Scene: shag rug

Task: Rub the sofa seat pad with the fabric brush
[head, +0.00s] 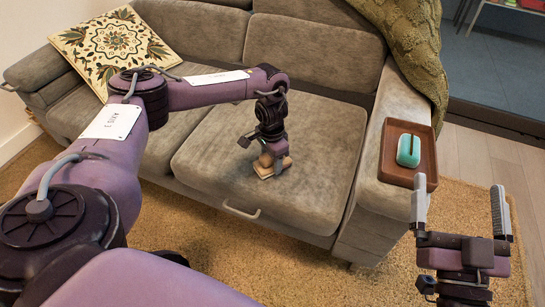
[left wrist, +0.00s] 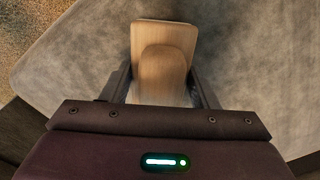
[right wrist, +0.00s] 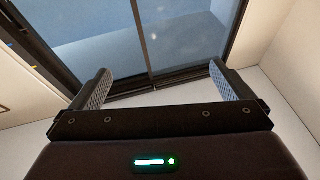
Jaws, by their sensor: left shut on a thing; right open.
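The fabric brush (head: 264,170) is a small wooden block with a rounded grip, resting on or just over the front part of the sofa seat pad (head: 310,150). My left gripper (head: 271,157) points down and is shut on the brush. In the left wrist view the brush (left wrist: 164,60) sits between the fingers above the grey pad (left wrist: 260,70). Its bristle side is hidden. I cannot tell whether it touches the fabric. My right gripper (head: 460,215) is open and empty, in front of the sofa's right arm.
A brown tray (head: 389,166) with a teal object (head: 408,150) sits on the sofa's right armrest. A patterned cushion (head: 112,42) lies at the left, and a green knitted throw (head: 418,50) hangs at the back right. The pad around the brush is clear.

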